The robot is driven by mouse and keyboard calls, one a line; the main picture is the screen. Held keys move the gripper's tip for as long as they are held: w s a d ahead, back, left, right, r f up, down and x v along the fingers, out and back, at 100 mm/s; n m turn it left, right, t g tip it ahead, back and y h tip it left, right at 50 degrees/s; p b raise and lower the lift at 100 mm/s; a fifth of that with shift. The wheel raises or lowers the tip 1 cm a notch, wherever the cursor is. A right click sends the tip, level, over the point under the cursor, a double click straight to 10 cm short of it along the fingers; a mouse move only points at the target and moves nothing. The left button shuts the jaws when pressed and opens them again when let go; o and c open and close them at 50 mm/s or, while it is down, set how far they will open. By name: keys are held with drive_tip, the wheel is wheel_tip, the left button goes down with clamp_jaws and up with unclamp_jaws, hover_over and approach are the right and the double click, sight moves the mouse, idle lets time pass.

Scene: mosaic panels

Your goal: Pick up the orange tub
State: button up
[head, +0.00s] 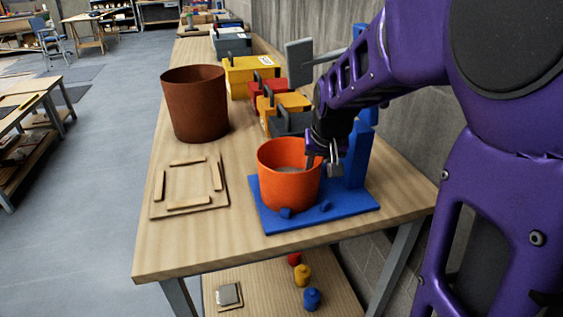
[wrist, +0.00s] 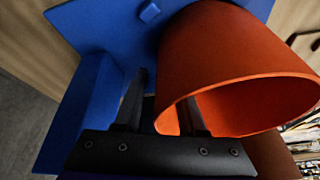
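The orange tub (head: 288,178) stands upright on the flat base of a blue stand (head: 262,213) near the front of the workbench. My gripper (head: 322,160) is at the tub's right rim, pointing down. In the wrist view, the orange tub (wrist: 215,60) lies at upper right with its mouth toward the camera. My gripper (wrist: 164,100) has one finger outside the tub's wall and the other inside its mouth. The fingers are apart, with a gap between the outer finger and the wall. The inner fingertip is partly hidden by the tub.
The stand's blue upright (head: 359,155) rises close to the right of the gripper. A large brown pot (head: 195,105) and a wooden frame of strips (head: 188,187) are to the left. Yellow, red and grey bins (head: 250,75) line the back by the wall.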

drive_tip(key=shift+r, duration=0.1)
drive_tip(key=shift+s, duration=0.1)
clamp_jaws()
idle(1.1)
